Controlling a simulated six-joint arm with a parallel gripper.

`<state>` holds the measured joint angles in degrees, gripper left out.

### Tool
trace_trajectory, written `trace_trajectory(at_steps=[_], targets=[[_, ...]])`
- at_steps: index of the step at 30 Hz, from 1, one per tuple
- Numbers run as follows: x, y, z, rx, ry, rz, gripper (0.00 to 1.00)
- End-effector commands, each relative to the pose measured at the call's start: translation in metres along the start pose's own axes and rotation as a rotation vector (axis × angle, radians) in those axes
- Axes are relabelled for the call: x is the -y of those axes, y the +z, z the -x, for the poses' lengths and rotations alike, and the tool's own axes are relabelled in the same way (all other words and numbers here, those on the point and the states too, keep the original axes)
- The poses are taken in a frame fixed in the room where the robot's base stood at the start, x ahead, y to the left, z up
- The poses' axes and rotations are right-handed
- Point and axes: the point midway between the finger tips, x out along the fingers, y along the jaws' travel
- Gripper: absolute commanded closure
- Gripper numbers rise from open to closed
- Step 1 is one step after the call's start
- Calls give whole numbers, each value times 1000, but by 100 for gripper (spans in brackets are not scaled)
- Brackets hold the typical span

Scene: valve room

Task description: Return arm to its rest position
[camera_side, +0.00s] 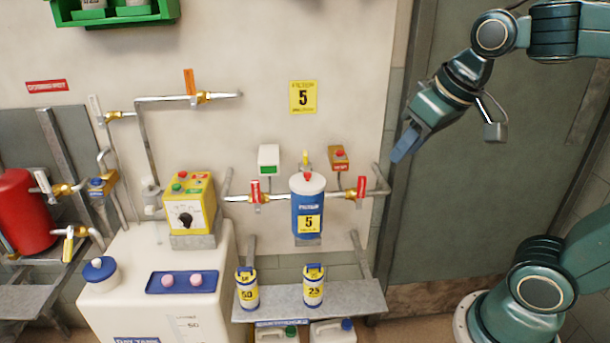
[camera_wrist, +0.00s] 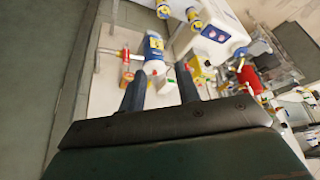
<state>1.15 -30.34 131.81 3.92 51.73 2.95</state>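My teal arm reaches in from the right in the side view. My gripper (camera_side: 404,146) hangs in the air, tilted down to the left, in front of the grey door and apart from everything. In the wrist view my gripper (camera_wrist: 162,80) has its two dark fingers spread with a gap between them, and nothing is held. Past the fingers the blue and white filter canister (camera_wrist: 153,46) shows. In the side view this filter canister (camera_side: 308,208) stands on the pipe, to the left of and below my gripper.
Red-handled valves (camera_side: 255,191) flank the canister. Two yellow and blue cartridges (camera_side: 313,287) stand on a grey shelf (camera_side: 350,299). A white tank (camera_side: 150,250) with a blue tray (camera_side: 182,283) and a yellow control box (camera_side: 188,205) are left. The space before the door (camera_side: 480,210) is free.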

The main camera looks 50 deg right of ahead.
Motion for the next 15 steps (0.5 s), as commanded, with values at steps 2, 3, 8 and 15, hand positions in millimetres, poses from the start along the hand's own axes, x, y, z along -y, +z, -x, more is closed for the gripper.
trace_trajectory(at_steps=[2,3,8,15], targets=[[2,21,2,-9,-15,33,67],[4,30,2,-11,-21,47,67],[7,59,0,-19,-42,96,67],[9,74,-2,-22,-54,124,67]])
